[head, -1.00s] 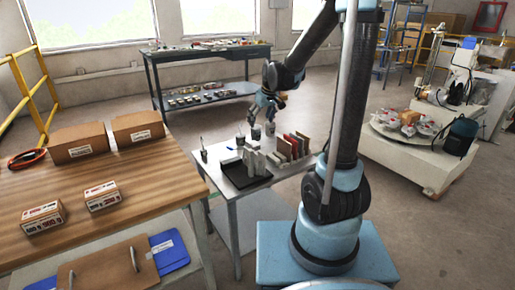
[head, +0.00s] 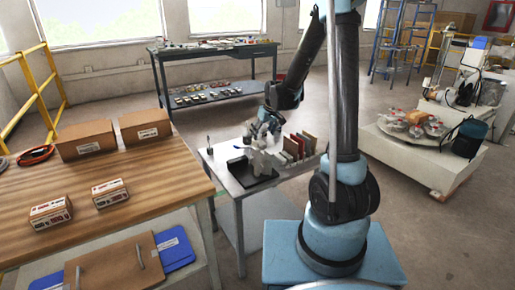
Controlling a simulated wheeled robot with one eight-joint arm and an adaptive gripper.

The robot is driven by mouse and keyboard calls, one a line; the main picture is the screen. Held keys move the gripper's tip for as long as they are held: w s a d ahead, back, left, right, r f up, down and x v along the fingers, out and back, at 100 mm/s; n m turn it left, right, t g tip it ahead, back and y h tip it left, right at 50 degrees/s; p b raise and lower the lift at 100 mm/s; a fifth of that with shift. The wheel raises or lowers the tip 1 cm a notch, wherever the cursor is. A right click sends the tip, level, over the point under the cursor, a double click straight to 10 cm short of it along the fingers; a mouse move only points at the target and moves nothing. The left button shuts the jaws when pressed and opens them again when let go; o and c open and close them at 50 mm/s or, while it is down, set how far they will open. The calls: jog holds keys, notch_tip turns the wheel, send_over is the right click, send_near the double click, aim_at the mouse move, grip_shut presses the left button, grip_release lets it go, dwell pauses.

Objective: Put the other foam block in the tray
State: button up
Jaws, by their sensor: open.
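A black tray (head: 241,174) lies on the small grey metal table (head: 222,167) in the head view. Pale grey-white blocks (head: 263,165) stand upright at the tray's right part. They are small and partly behind my gripper, so I cannot tell which are foam or which stand inside the tray. My gripper (head: 252,139) is low over the table, just behind and above the tray and the pale blocks. It is open, and I see nothing held in it. Its fingertips blend with the pale blocks, so contact cannot be told.
A row of upright red, tan and grey tiles (head: 299,146) stands right of the tray, close to my gripper. A small dark cup (head: 209,151) stands at the table's left edge. A wooden bench (head: 130,180) with boxes is on the left.

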aim_at(260, 142)
jog(key=shift+x, duration=4.05)
jog(key=shift+c, duration=0.3)
jog(key=c, duration=0.7)
jog(key=shift+r, duration=0.1)
jog(key=shift+c, duration=0.4)
